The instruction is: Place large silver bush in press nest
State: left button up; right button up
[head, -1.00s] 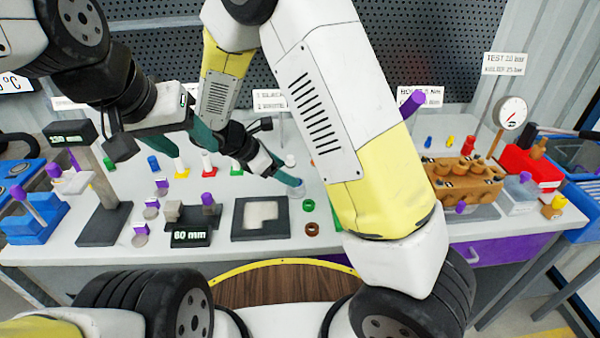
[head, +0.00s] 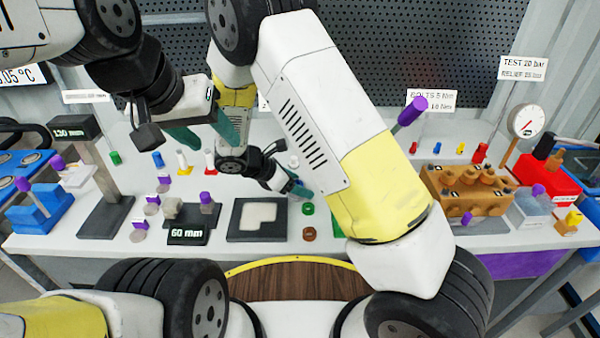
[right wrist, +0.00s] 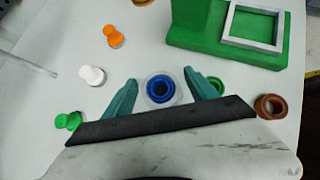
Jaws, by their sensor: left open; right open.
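Several small silver cylinders with purple knobs stand at left centre in the head view; the front one (head: 139,232) and the middle one (head: 152,209) look like bushes, but I cannot tell which is the large one. A dark block marked 60 mm (head: 187,236) sits beside them; I cannot tell which fixture is the press nest. My left gripper (head: 203,134) is open and empty, above the back of the table. My right gripper (head: 298,188) is open and low; its fingers (right wrist: 160,80) stand either side of a blue ring (right wrist: 160,89) in a pale round holder.
A black tray with a pale insert (head: 258,220) lies at centre. A green ring (head: 308,208) and brown ring (head: 310,233) lie right of it. The right wrist view shows a green fixture with a square frame (right wrist: 258,25). A brown pump block (head: 465,190) stands at right.

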grip_shut()
jog(key=shift+r, duration=0.1)
